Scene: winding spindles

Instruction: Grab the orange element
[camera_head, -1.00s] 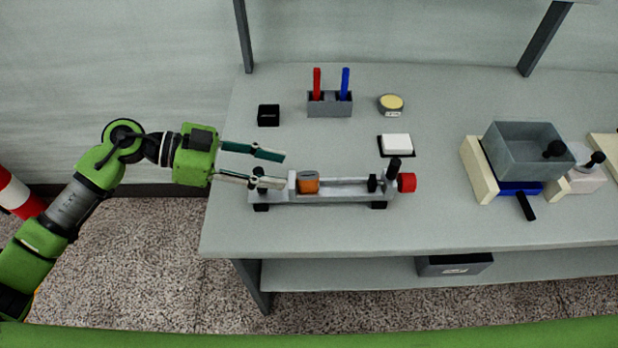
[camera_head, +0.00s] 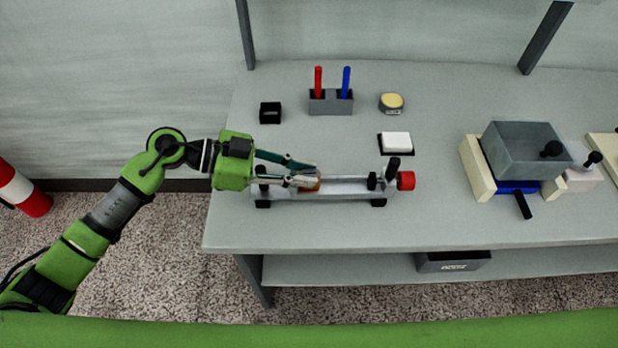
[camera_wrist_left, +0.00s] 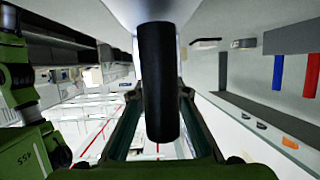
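The orange element (camera_head: 312,186) sits on the long grey fixture (camera_head: 350,188) on the table. Only a small part of it shows, because my left gripper's fingertips cover most of it. My left gripper (camera_head: 318,175) reaches over the fixture from the left, its fingers drawn closer at the tips around the element's place. Whether they press on it is hidden. In the left wrist view a dark cylinder (camera_wrist_left: 159,80) fills the middle, between the two green fingers; I cannot tell what it is. My right gripper is not in view.
A grey holder (camera_head: 331,106) with a red and a blue stick stands behind the fixture. A black block (camera_head: 270,113), a yellow-topped round thing (camera_head: 391,102) and a white pad (camera_head: 396,139) lie nearby. The table front is clear.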

